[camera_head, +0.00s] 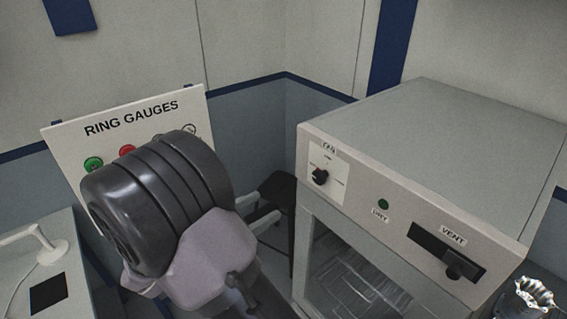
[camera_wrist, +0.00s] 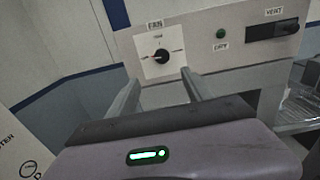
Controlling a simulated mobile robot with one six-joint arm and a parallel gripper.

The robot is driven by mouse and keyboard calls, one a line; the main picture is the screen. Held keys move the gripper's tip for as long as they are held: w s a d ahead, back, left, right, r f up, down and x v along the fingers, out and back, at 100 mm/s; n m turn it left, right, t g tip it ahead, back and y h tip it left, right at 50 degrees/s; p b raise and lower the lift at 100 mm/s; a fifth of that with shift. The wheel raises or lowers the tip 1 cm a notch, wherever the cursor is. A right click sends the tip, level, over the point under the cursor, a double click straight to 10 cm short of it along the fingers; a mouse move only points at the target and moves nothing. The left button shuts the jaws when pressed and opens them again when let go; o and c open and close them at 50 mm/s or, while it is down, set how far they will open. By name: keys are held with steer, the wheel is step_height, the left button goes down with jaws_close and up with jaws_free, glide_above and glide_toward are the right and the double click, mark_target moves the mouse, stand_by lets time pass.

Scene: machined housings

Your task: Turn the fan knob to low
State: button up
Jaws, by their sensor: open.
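The fan knob (camera_head: 320,176) is a black round knob on a pale dial plate at the left end of the oven-like cabinet's front panel. In the wrist view the knob (camera_wrist: 161,57) sits under the FAN label, with small marks around it that are too blurred to read. My gripper (camera_wrist: 158,85) is open, its two grey fingers pointing toward the panel below and to either side of the knob. The fingers look apart from the knob, with nothing between them.
The cabinet (camera_head: 440,130) has a green DRY button (camera_head: 383,204) and a VENT slider (camera_head: 455,263) right of the knob, above a glass door. A RING GAUGES board (camera_head: 75,150) stands behind my arm. A metal part (camera_head: 527,298) is at bottom right.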

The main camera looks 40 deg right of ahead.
mark_target(317, 179)
steer(key=d, duration=1.5)
steer(key=shift+w+d, duration=0.15)
steer(key=shift+w, duration=0.15)
steer(key=shift+w+d, duration=0.15)
steer(key=shift+d, duration=0.1)
steer(key=shift+f, duration=0.1)
jaws_close()
